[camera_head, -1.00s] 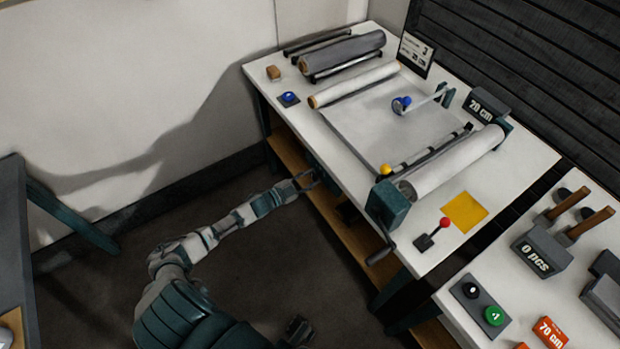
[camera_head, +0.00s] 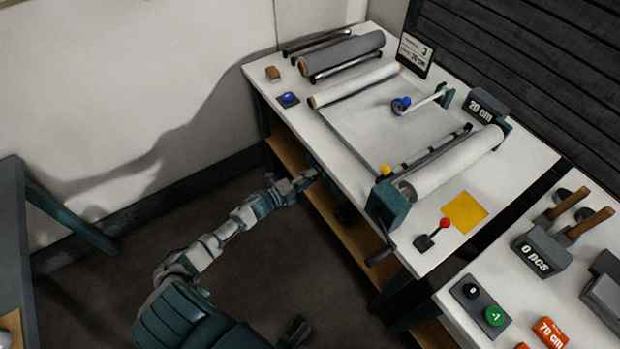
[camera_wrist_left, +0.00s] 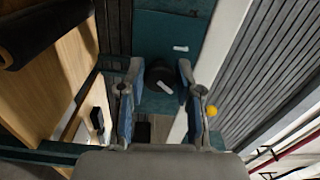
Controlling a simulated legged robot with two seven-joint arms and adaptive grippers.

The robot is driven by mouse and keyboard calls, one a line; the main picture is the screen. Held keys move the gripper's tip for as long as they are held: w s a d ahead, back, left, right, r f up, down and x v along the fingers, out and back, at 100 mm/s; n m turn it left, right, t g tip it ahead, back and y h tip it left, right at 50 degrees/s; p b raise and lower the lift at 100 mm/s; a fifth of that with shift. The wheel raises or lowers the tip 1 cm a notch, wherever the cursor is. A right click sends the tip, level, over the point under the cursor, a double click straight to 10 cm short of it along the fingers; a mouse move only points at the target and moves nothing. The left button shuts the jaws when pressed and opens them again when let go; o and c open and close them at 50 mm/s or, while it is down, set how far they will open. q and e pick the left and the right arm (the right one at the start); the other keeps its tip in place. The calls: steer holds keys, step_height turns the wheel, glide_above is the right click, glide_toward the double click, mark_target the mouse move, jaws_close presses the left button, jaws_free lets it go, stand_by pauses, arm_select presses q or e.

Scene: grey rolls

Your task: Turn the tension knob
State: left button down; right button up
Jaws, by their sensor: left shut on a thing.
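The tension knob (camera_wrist_left: 160,78) is black and round with a white mark, on a teal panel (camera_wrist_left: 175,32) in the left wrist view. My left gripper (camera_head: 305,181) is at the near side of the roll table, below its top, in the head view. In the left wrist view its fingers (camera_wrist_left: 160,86) stand on either side of the knob and are shut on it. The gripper hides the knob in the head view. What looks like my right gripper (camera_head: 295,333) is dark at the bottom edge; its fingers cannot be made out.
The white table (camera_head: 290,121) carries grey rolls, a white roll (camera_head: 460,162) and a teal crank box (camera_head: 388,205). The crank handle (camera_head: 380,255) hangs beside the front edge. A wooden shelf (camera_head: 342,235) lies below the tabletop. Floor left of the table is clear.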

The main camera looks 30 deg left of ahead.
arm_select(q)
steer(key=shift+s+d+f+m, duration=0.1)
steer(key=shift+d+f+m, duration=0.1)
steer(key=shift+m, duration=0.3)
steer(key=shift+f, duration=0.1)
steer(key=c, duration=1)
jaws_free()
steer(key=shift+o, duration=1.1)
steer(key=v, duration=1.2)
steer(key=shift+a, duration=0.15)
